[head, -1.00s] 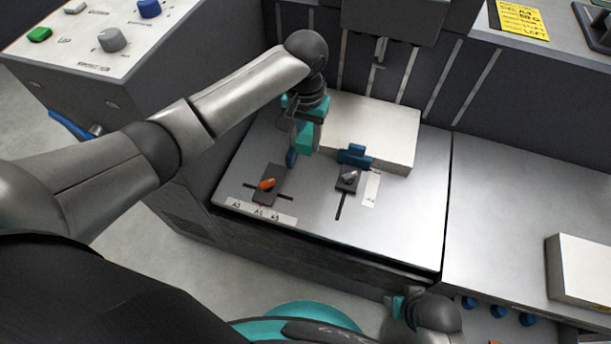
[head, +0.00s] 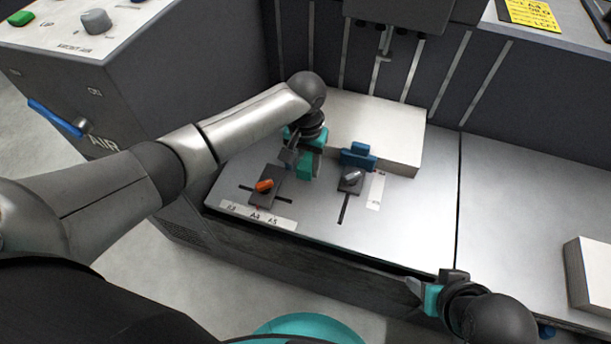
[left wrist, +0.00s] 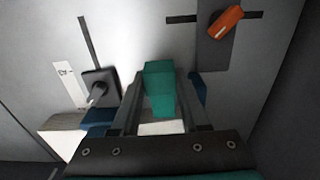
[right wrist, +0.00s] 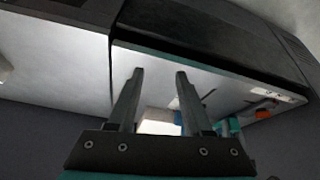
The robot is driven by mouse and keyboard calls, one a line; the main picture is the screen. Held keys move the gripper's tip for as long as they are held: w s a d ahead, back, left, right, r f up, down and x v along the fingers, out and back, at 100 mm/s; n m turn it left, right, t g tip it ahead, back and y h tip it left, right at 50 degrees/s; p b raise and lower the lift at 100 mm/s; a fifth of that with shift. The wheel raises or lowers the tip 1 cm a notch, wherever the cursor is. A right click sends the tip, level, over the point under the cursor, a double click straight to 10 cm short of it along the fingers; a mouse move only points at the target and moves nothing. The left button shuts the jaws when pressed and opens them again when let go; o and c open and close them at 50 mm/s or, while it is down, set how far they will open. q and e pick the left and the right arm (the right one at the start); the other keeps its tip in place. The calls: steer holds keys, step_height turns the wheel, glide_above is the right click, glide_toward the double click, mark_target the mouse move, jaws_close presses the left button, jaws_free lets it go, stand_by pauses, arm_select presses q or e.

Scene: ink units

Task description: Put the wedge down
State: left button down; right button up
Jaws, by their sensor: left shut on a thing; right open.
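The wedge is a teal block (left wrist: 159,88), held between the fingers of my left gripper (left wrist: 158,98) in the left wrist view. In the head view the wedge (head: 306,166) is low over the metal plate (head: 300,205), in front of the white paper stack; I cannot tell whether it touches the plate. My left gripper (head: 302,158) is shut on it and partly hides it. My right gripper (head: 424,293) is open and empty beyond the plate's front edge; its spread fingers show in the right wrist view (right wrist: 160,75).
An orange lever (head: 264,185) and a grey lever (head: 352,175) on dark slides flank the wedge. A blue guide (head: 357,156) stands against the white stack (head: 380,130). The plate's front right is clear. A control cabinet (head: 140,90) stands left.

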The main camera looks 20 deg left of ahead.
arm_select(q)
steer(key=shift+f+b, duration=0.45)
steer(key=shift+f, duration=0.35)
step_height(320, 180, down, 2)
steer(key=shift+b, duration=0.6)
steer(key=shift+f, duration=0.15)
arm_select(e)
steer(key=shift+w+a+r+n+t+y, duration=0.15)
steer(key=shift+w+a+t+y, duration=0.3)
steer(key=shift+w+a+t, duration=0.45)
steer(key=shift+w+a+n+t+y, duration=0.15)
steer(key=shift+w+a+t+y, duration=0.3)
steer(key=shift+w+a+t, duration=0.5)
steer(key=shift+s+a+g, duration=0.1)
steer(key=shift+a+g, duration=0.05)
steer(key=shift+g, duration=0.1)
arm_select(q)
steer(key=shift+f, duration=0.15)
steer(key=shift+c, duration=2.1)
jaws_free()
